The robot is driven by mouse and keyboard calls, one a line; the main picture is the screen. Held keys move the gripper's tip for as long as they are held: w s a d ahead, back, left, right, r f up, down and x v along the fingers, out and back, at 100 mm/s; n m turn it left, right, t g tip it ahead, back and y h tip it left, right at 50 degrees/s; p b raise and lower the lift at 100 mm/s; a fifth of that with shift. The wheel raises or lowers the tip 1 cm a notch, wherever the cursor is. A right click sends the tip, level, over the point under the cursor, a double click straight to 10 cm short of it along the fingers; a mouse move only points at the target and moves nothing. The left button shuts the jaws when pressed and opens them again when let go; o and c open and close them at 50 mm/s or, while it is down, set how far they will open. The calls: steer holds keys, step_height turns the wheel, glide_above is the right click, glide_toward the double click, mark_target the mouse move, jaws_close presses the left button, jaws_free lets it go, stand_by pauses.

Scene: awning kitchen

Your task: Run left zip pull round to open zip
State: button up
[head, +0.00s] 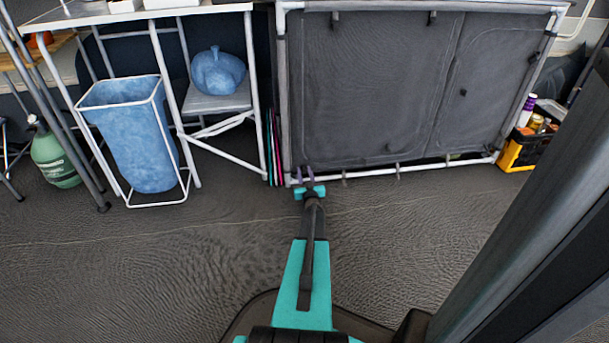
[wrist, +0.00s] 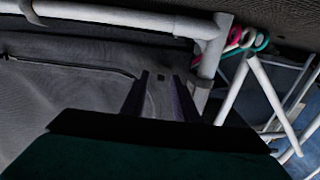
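The grey fabric cabinet (head: 370,85) stands upright in the head view, its large left front panel (head: 360,100) flat and closed. A dark seam line borders this panel; it also shows as a dark curved line in the wrist view (wrist: 65,66). My gripper (head: 305,174) is low at the cabinet's bottom left corner. In the wrist view my gripper's two fingers (wrist: 162,92) stand apart, close to the fabric beside the corner post (wrist: 208,62). Grey fabric shows between them. A tiny pale mark lies between the tips; I cannot tell whether it is the left zip pull.
The cabinet's white bottom rail (head: 400,168) runs just above the floor. Thin coloured folded items (head: 273,150) stand left of the cabinet. A blue bin (head: 140,130) and a green bottle (head: 54,158) are farther left. A yellow-black crate (head: 517,153) is right. The floor in front is clear.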

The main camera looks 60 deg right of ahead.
steer(key=shift+w+d, duration=0.1)
steer(key=shift+d, duration=0.05)
jaws_close()
stand_by(1.4)
